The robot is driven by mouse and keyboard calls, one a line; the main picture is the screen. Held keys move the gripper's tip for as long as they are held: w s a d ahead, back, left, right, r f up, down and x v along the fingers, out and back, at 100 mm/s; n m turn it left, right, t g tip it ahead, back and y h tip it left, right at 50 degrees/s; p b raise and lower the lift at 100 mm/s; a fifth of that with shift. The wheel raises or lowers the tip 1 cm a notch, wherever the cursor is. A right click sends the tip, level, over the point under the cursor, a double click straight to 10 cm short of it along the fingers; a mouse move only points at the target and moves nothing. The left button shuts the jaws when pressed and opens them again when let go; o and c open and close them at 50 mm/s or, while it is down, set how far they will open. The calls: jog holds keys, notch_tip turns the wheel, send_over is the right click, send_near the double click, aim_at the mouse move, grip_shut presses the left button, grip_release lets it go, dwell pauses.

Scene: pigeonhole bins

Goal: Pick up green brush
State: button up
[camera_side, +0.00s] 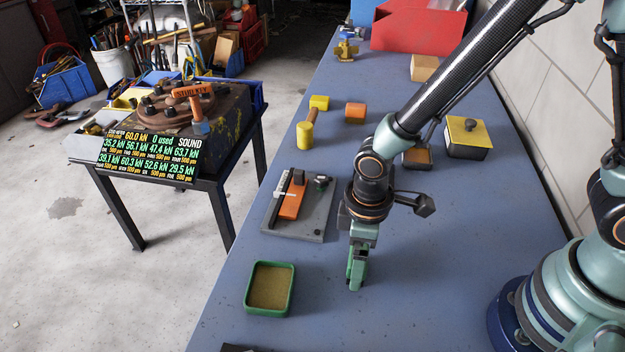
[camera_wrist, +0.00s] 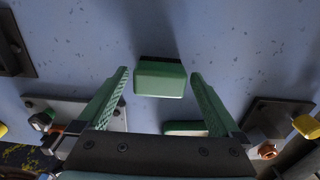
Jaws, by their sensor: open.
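In the wrist view, a green block with a dark strip along its far edge, which looks like the green brush (camera_wrist: 160,79), lies on the blue-grey bench just beyond my fingertips. My gripper (camera_wrist: 160,76) is open, with one green finger on each side of the gap and nothing clamped. In the side view, my gripper (camera_side: 356,282) points down low over the bench, to the right of a green-rimmed tray (camera_side: 247,292). The brush cannot be told apart from my green fingers there.
A grey plate with an orange block (camera_side: 315,222) lies left of my gripper. A yellow-headed mallet (camera_side: 305,135), an orange block (camera_side: 355,112), and a yellow-topped box (camera_side: 467,138) stand farther back.

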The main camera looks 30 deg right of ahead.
jog(key=c, duration=1.3)
jog(key=shift+r, duration=0.1)
notch_tip(320, 180, up, 20)
jog(key=shift+f, duration=0.1)
jog(key=o, duration=0.4)
jog(key=shift+c, duration=1.1)
